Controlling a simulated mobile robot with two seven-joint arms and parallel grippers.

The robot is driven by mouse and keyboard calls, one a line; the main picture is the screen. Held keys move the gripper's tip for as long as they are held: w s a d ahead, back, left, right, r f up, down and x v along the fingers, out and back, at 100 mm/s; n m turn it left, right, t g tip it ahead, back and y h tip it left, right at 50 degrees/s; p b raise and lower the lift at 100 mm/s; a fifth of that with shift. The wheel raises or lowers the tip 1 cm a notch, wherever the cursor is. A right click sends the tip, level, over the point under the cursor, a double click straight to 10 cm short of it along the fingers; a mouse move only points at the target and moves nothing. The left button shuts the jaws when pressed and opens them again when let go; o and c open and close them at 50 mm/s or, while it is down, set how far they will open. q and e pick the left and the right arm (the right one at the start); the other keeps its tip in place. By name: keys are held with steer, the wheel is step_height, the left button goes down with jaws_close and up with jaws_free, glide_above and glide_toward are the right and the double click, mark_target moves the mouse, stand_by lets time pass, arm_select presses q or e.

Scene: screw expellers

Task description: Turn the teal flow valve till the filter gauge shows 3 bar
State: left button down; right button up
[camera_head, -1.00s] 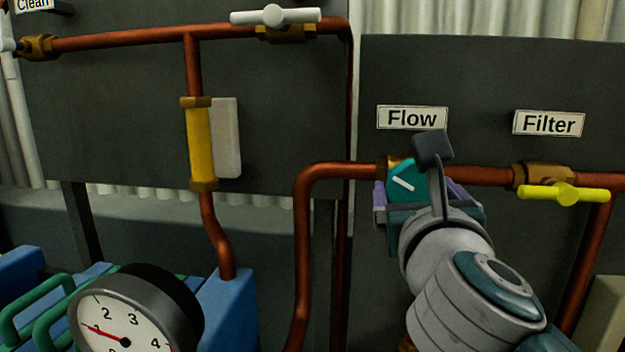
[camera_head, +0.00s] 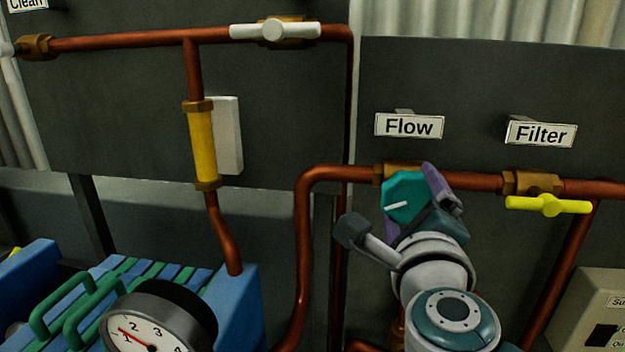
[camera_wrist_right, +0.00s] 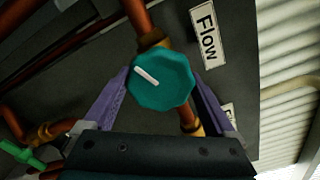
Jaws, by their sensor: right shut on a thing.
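The teal flow valve (camera_head: 405,195) is a faceted knob with a white mark, on the copper pipe below the "Flow" label (camera_head: 409,126). In the head view its mark lies almost level, rising slightly to the right. My right gripper (camera_head: 418,202) is shut on the knob, its purple fingers on opposite sides; the right wrist view shows the knob (camera_wrist_right: 161,78) between them. A round gauge (camera_head: 155,330) stands at the lower left, its bottom cut off by the frame. Its red needle points near 1, perhaps slightly past it. No name shows on the gauge. My left gripper is out of view.
A yellow valve handle (camera_head: 548,205) sits right of the knob, below the "Filter" label (camera_head: 541,133). A white valve handle (camera_head: 275,30) is on the upper pipe. A vertical copper pipe (camera_head: 303,260) runs left of my right arm. Blue and green machinery (camera_head: 75,300) fills the lower left.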

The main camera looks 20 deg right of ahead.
steer(key=n, duration=0.1)
steer(key=n+p, duration=0.1)
steer(key=n, duration=0.1)
steer(key=n+p, duration=0.1)
steer(key=shift+r+n, duration=0.25)
steer(key=shift+n, duration=0.05)
steer(key=shift+n+p, duration=0.95)
steer(key=shift+n, duration=1.45)
steer(key=shift+f, duration=0.1)
steer(key=o, duration=1)
steer(key=shift+o, duration=0.2)
steer(key=shift+a, duration=0.1)
